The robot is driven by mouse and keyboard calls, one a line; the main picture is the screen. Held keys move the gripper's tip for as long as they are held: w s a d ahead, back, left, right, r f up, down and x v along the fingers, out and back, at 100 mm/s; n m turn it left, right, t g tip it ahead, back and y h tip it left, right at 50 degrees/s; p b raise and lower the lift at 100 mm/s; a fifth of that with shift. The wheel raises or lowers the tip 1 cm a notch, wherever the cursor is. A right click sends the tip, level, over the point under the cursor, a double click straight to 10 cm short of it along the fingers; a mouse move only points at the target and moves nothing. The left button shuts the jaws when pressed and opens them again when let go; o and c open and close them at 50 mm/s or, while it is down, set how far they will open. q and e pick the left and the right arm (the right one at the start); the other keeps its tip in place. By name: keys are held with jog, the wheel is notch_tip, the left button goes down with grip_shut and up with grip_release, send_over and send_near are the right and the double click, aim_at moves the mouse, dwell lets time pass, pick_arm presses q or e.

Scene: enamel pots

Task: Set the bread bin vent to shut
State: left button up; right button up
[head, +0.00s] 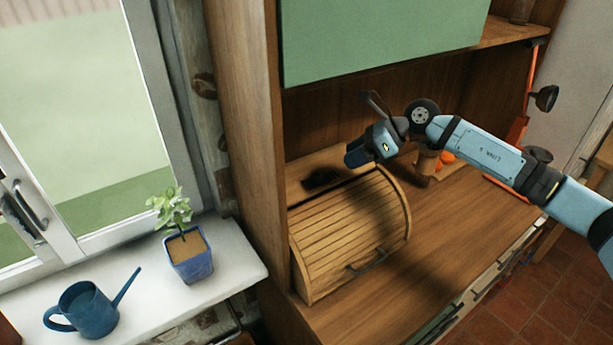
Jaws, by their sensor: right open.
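The wooden bread bin (345,240) stands at the left end of the cabinet's counter. Its slatted roll front is down, with a dark bar handle low on it. The vent cannot be made out; a dark patch lies on the bin's flat top, and I cannot tell if it is shadow or a part. My right gripper (358,156) is above the back right of the bin's top, apart from the handle. It is open, though its fingers are hard to make out, and I see nothing held in it. My left gripper is not in view.
A green cabinet door (375,35) hangs above the bin. Small orange items (446,157) and a wooden cup stand on the counter behind my right arm. The counter's front right is clear. A potted plant (189,255) and blue watering can (88,310) stand on the windowsill.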

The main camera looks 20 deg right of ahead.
aim_at(317, 174)
jog(key=shift+n+h, duration=0.5)
jog(key=shift+h, duration=0.4)
jog(key=p+x, duration=0.1)
jog(key=x, duration=0.2)
jog(key=w+d+p+x, duration=0.1)
jog(key=x, duration=0.3)
jog(key=w+p+x, duration=0.1)
jog(key=x, duration=0.3)
jog(key=shift+w+d+f, duration=0.1)
jog(key=shift+d+f, duration=0.1)
jog(key=shift+d, duration=0.05)
jog(key=shift+c, duration=0.4)
grip_shut()
